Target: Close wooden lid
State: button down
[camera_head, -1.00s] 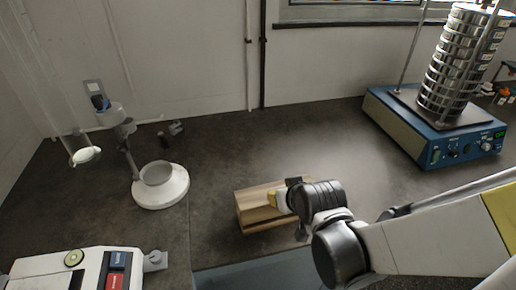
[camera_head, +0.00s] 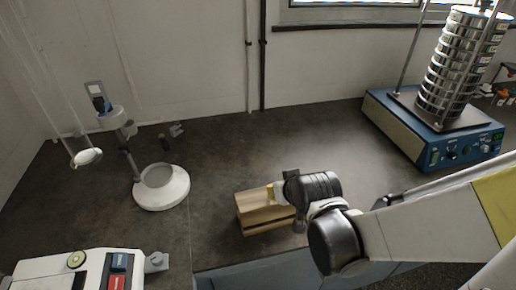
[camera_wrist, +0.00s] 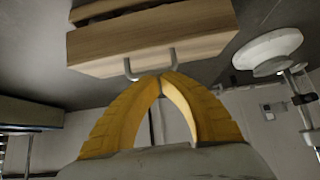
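A small wooden box (camera_head: 262,213) with a wooden lid stands at the front of the dark counter. The wrist view, which appears upside down, shows the light wooden lid (camera_wrist: 150,40) with a thin bent metal handle (camera_wrist: 172,57). My gripper (camera_wrist: 163,77) has yellow curved fingers whose tips come together at the handle and hide part of it. In the head view my gripper (camera_head: 271,191) is at the right side of the box top. A dark gap runs between the upper wooden block and the lower piece.
A blue sieve shaker (camera_head: 425,133) with a tall sieve stack (camera_head: 455,70) stands at the back right. A white round-based stand (camera_head: 162,193) is left of the box. A white device (camera_head: 85,270) with blue and red buttons is at the front left. The counter behind the box is clear.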

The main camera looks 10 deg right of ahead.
jog(key=shift+w+r+p, duration=0.35)
jog(key=shift+r+p, duration=0.05)
jog(key=shift+r, duration=0.5)
jog(key=s+p, duration=0.2)
jog(key=s, duration=0.6)
jog(key=shift+s+d+r, duration=0.2)
jog(key=shift+s+r, duration=0.1)
jog(key=c, duration=1.7)
grip_release()
jog(key=shift+s, duration=0.3)
jog(key=shift+o, duration=0.7)
jog(key=shift+w+r+m+p, duration=0.15)
jog(key=shift+r+m+p, duration=0.15)
jog(key=shift+p, duration=0.15)
jog(key=w+r+m+g+p, duration=0.6)
jog(key=w+m+g+p, duration=0.3)
jog(key=m, duration=0.8)
jog(key=f+b, duration=0.1)
jog(key=f, duration=0.2)
jog(key=f+b, duration=0.1)
jog(key=f, duration=0.2)
jog(key=f+b, duration=0.1)
jog(key=f, duration=0.3)
jog(key=shift+a+f, duration=0.1)
jog(key=shift+a, duration=0.2)
